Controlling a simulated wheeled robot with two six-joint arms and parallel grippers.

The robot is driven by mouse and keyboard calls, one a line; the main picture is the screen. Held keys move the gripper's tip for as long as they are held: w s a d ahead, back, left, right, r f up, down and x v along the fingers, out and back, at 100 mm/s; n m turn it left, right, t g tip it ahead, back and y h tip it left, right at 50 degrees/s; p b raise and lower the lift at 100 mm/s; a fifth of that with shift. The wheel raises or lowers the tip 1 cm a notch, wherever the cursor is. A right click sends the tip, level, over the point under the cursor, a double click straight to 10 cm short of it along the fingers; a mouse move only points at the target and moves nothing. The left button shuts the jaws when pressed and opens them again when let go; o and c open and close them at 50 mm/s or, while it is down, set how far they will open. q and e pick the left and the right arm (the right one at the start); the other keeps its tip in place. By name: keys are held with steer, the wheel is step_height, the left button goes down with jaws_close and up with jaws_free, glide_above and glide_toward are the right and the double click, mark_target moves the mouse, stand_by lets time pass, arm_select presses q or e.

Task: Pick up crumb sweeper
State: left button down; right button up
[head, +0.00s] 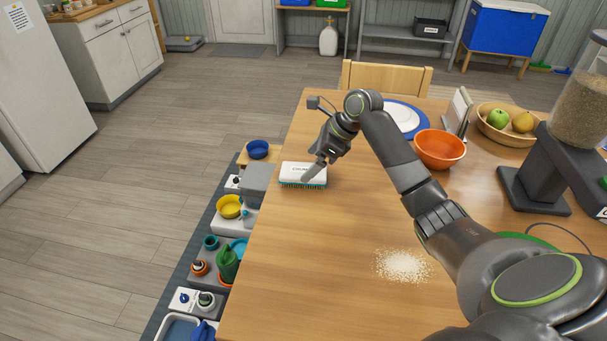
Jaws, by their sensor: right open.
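The crumb sweeper (292,172) is a white block with lettering on top and dark bristles below. It lies on the wooden table (300,240) near its left edge. My right gripper (313,174) is open, with its fingers at the right part of the sweeper. The fingers hide a bit of the sweeper, and I cannot tell whether they touch it. A pile of pale crumbs (403,265) lies on the table nearer to me. My left gripper does not show.
An orange bowl (440,149), a white plate with a blue rim (402,114), a fruit bowl (507,125) and a dark food dispenser (540,172) stand at the right. Left of the table, a low shelf holds several bowls and bottles. The table's middle is clear.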

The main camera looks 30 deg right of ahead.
mark_target(304, 170)
steer(key=x, duration=0.5)
steer(key=shift+d, duration=0.15)
steer(key=c, duration=1.2)
